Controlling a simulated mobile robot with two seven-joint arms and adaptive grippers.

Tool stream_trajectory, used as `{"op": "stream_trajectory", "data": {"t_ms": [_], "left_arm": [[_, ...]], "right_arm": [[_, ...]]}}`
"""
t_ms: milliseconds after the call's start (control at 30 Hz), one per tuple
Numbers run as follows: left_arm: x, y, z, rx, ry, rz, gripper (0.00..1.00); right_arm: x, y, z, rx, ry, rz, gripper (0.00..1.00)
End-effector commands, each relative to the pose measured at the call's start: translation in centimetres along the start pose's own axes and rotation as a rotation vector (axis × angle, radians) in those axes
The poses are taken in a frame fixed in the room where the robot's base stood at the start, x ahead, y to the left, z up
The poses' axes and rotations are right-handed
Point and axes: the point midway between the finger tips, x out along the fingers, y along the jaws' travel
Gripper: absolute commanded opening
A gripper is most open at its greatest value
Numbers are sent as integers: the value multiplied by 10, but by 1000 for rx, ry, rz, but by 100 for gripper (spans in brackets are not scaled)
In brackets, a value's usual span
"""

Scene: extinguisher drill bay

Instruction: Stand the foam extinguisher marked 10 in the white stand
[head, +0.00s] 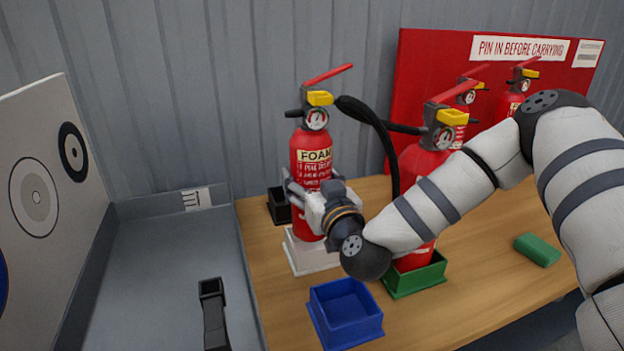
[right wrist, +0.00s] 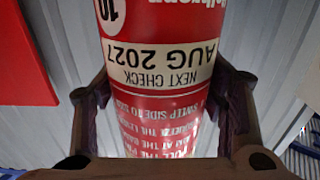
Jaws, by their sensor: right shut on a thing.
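The foam extinguisher marked 10 (head: 311,160) is red, upright, with a yellow pin tag and black hose. Its round 10 mark shows upside down in the right wrist view (right wrist: 108,12), above a label reading "NEXT CHECK AUG 2027". My right gripper (head: 318,205) is shut around its lower body, one finger on each side. The white stand (head: 312,262) is directly below it on the table. The extinguisher's base overlaps the stand's opening; I cannot tell whether it rests on the stand's floor. My left gripper is not in view.
A second red extinguisher (head: 415,165) stands in a green stand (head: 415,280), partly behind my right arm. An empty blue stand (head: 345,315) is in front, a black one (head: 278,207) behind left. A green block (head: 537,249) lies right. A grey tray (head: 170,265) is left.

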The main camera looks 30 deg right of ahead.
Motion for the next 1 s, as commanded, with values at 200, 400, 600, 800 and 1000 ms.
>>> {"op": "stream_trajectory", "data": {"t_ms": [200, 400, 600, 800, 1000], "left_arm": [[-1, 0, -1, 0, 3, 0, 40], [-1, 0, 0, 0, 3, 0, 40], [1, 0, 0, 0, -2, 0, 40], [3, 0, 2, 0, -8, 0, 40], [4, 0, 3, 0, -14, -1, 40]], "right_arm": [[1, -1, -7, 3, 17, 0, 9], [1, -1, -7, 3, 17, 0, 9], [1, -1, -2, 2, 16, -1, 9], [1, -1, 4, 2, 15, 0, 9], [1, -1, 10, 3, 15, 0, 9]]}}
